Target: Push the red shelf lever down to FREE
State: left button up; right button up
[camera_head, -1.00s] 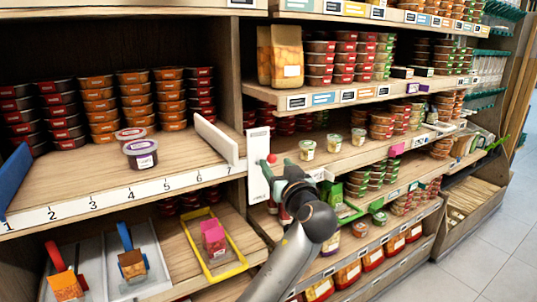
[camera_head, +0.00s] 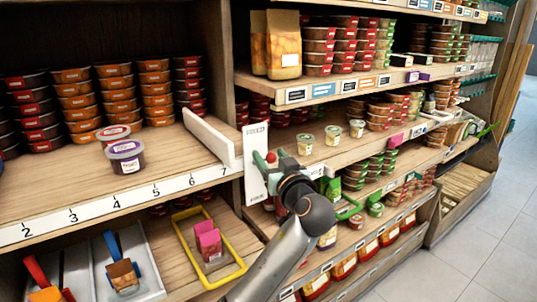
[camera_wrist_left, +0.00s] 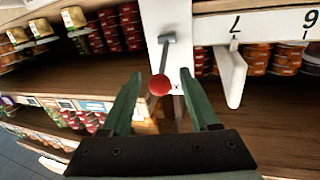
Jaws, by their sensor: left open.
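The red lever knob (camera_head: 270,157) stands out from a white upright plate (camera_head: 256,150) on the shelf post, just right of the number 7. My left gripper (camera_head: 271,164) is open at the lever, its green fingers reaching toward the plate. In the left wrist view, which is upside down, the red knob (camera_wrist_left: 160,85) shows between the two spread fingers (camera_wrist_left: 160,78), with a visible gap on each side. The lever's grey stem (camera_wrist_left: 166,50) runs to the white plate. Any lettering on the plate is too small to read. My right gripper is not in view.
A white divider (camera_head: 210,137) stands left of the plate, above the numbered shelf edge (camera_head: 115,202). Stacked tubs (camera_head: 190,90) fill the back left. Small jars (camera_head: 333,135) stand on the shelf to the right. A yellow tray (camera_head: 233,273) lies below. The floor at right is clear.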

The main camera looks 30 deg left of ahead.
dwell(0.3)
pick_arm(q)
grip_shut()
dwell(0.4)
dwell(0.9)
